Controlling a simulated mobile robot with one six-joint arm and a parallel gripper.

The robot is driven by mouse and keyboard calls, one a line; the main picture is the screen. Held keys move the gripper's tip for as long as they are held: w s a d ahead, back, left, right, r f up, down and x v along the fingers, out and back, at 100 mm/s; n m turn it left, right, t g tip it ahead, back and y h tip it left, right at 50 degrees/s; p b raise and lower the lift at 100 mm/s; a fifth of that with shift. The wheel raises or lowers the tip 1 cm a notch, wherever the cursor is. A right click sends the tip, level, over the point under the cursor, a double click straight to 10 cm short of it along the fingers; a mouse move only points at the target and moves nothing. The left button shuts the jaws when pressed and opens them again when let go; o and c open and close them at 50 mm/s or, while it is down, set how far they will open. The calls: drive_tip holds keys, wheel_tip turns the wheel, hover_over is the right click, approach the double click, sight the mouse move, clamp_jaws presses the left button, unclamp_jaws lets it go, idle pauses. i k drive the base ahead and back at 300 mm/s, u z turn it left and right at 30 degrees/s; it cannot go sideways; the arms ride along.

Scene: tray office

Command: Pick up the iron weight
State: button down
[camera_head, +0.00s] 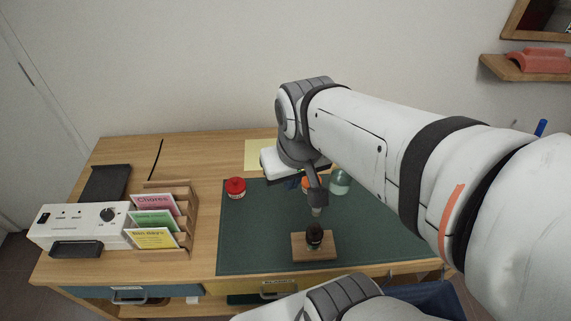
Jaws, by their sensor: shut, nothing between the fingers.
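A small dark, rounded object, seemingly the iron weight (314,236), stands on a small wooden board (328,252) near the front of the green mat (255,237). My gripper (316,211) points down just above and behind it in the picture. Its fingers look closed, with nothing held. A small gap seems to show between the fingertips and the dark object, but I cannot tell the exact distance. My arm hides part of the mat's right and back areas.
A red jar (236,188) stands at the mat's left edge. A glass vessel (340,182) and an orange item (310,184) are partly hidden behind my gripper. A card rack (180,207) and a white device (75,222) stand left. The mat's left front is clear.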

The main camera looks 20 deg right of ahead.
sight(314, 233)
drive_tip(key=z, duration=0.4)
drive_tip(key=k, duration=1.3)
drive_tip(key=z, duration=0.85)
drive_tip(key=i, duration=1)
drive_tip(key=u, duration=0.3)
